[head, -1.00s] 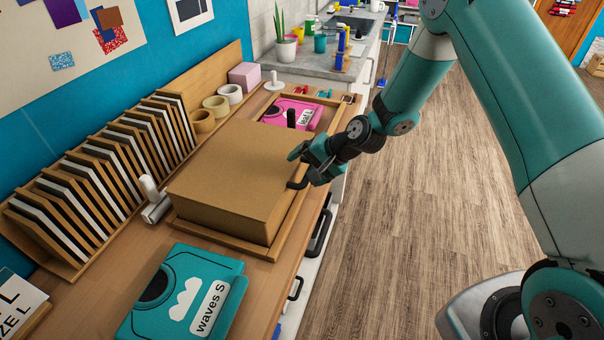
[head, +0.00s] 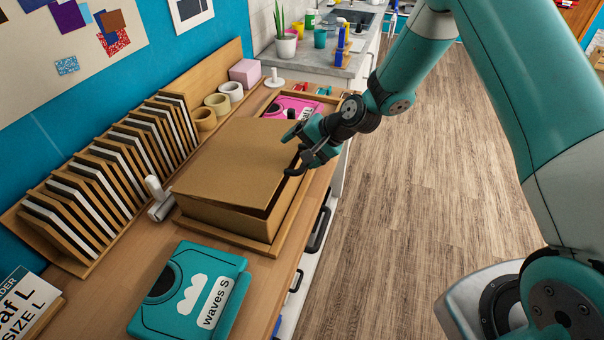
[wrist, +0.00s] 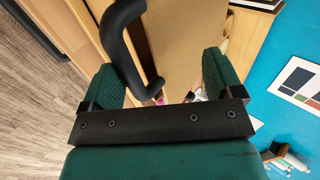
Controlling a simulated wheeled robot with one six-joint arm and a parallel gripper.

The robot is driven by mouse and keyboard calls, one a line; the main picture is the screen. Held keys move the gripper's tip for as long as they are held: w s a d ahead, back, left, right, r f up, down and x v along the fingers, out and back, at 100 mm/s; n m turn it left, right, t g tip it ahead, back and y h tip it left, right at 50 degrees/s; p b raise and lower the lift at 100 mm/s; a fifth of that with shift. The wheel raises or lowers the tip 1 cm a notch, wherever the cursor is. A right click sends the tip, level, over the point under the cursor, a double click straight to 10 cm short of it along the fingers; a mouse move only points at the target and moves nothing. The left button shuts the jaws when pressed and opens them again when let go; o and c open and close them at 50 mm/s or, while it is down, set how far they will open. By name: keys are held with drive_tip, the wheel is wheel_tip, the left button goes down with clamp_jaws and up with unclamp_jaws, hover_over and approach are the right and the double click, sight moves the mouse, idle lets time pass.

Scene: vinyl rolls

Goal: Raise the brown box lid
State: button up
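The brown box (head: 225,215) stands on a wooden tray on the counter. Its brown lid (head: 240,160) is tilted slightly up at the right side, with a dark gap under the front right edge. A black handle (head: 290,168) sits at the lid's right edge. My gripper (head: 303,148) is at that edge by the handle. In the wrist view my gripper (wrist: 165,80) has its green fingers wide apart. The black handle (wrist: 120,35) reaches between them, close to the left finger, and the lid (wrist: 185,35) lies beyond. Whether a finger touches the handle is unclear.
A teal "waves S" box (head: 190,290) lies in front of the brown box. A pink box (head: 290,107) lies behind it. A white roller-like object (head: 157,195) and a rack of sleeves (head: 110,175) stand left. Open floor (head: 430,200) lies to the right.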

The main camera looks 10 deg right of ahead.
wheel_tip(320, 180, up, 6)
drive_tip(key=a+p, duration=0.1)
drive_tip(key=p, duration=0.2)
drive_tip(key=shift+w+a+p, duration=0.15)
drive_tip(key=shift+w+p, duration=0.25)
drive_tip(key=shift+w, duration=0.05)
idle(0.4)
drive_tip(key=w+a+r+p, duration=0.5)
drive_tip(key=a+r, duration=0.3)
drive_tip(key=r, duration=0.3)
drive_tip(key=shift+w+p, duration=0.15)
drive_tip(key=shift+p, duration=0.65)
idle(0.7)
drive_tip(key=shift+r, duration=0.1)
drive_tip(key=w+a+r, duration=0.5)
drive_tip(key=w+a, duration=0.2)
drive_tip(key=a, duration=0.4)
drive_tip(key=shift+w+a+p, duration=0.15)
drive_tip(key=shift+w+p, duration=0.1)
drive_tip(key=shift+p, duration=0.1)
idle(1.4)
drive_tip(key=shift+r, duration=0.1)
idle(0.3)
drive_tip(key=v, duration=0.9)
drive_tip(key=shift+r, duration=0.15)
